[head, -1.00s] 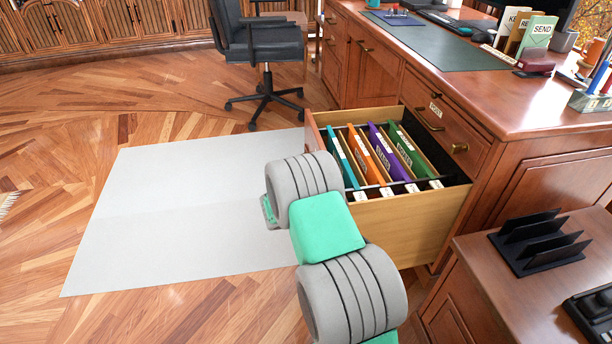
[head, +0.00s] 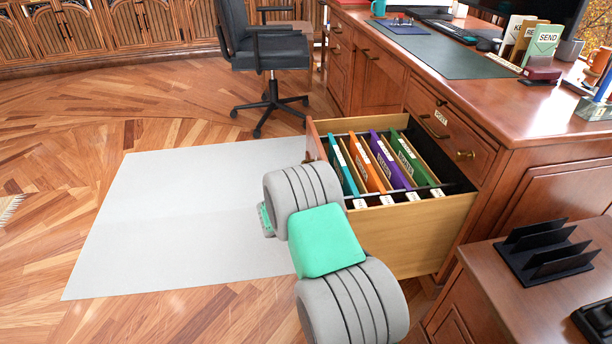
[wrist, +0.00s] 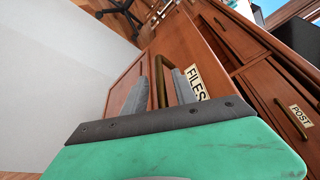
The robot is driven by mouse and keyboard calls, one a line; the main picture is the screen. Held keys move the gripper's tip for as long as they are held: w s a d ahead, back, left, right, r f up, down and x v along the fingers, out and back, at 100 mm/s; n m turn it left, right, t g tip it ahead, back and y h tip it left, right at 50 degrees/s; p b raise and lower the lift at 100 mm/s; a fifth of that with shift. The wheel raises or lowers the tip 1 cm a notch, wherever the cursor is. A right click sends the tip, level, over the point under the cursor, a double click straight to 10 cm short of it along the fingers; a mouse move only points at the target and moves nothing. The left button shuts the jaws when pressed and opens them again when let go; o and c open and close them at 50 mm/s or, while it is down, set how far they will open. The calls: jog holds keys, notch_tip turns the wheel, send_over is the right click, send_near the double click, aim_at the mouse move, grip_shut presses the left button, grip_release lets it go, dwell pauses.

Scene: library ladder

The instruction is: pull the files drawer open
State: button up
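The files drawer (head: 425,235) stands far out of the desk in the head view, with colored hanging folders showing inside. In the wrist view its wooden front (wrist: 187,42) carries a FILES label (wrist: 197,83) and an upright brass handle (wrist: 160,82). My gripper (wrist: 161,88) has one grey finger on each side of this handle, close to it, and looks shut on it. In the head view my arm covers the handle and the fingers; only a small green part of the hand shows at the drawer's left.
The POST drawer (head: 468,140) above is shut. An office chair (head: 268,60) stands behind the open drawer. A side cabinet with a black file rack (head: 545,250) is at the right. The floor around the pale mat (head: 180,220) is clear.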

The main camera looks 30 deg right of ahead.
jog(key=p+v, duration=0.2)
jog(key=v, duration=0.5)
jog(key=shift+s+a, duration=0.2)
jog(key=shift+s, duration=0.15)
jog(key=shift+r, duration=0.15)
